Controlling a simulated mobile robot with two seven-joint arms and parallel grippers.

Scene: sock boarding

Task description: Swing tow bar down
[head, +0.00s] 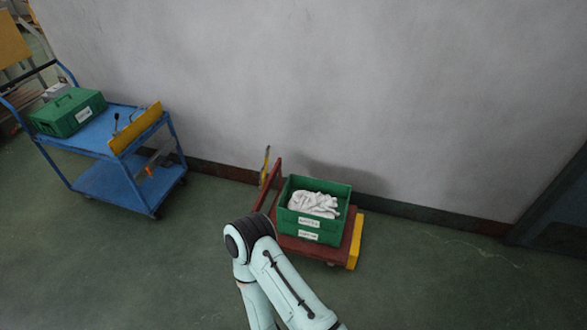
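A low red cart (340,246) stands on the floor by the wall. A thin yellow bar (265,165) with a dark part stands roughly upright at the cart's left end, beside a red upright frame (272,180); it looks like the tow bar. Its lower end is hard to make out, and I cannot tell how it joins the cart. One of my pale arms reaches up from the bottom edge, bent at a black joint, in front of the cart's near left side. Neither of my grippers shows.
A green crate (283,222) of white socks (313,204) sits on the cart, which has a yellow right end (355,241). At left stands a blue trolley (110,145) with a green case (68,112) and a yellow panel (136,127). Open floor lies between them.

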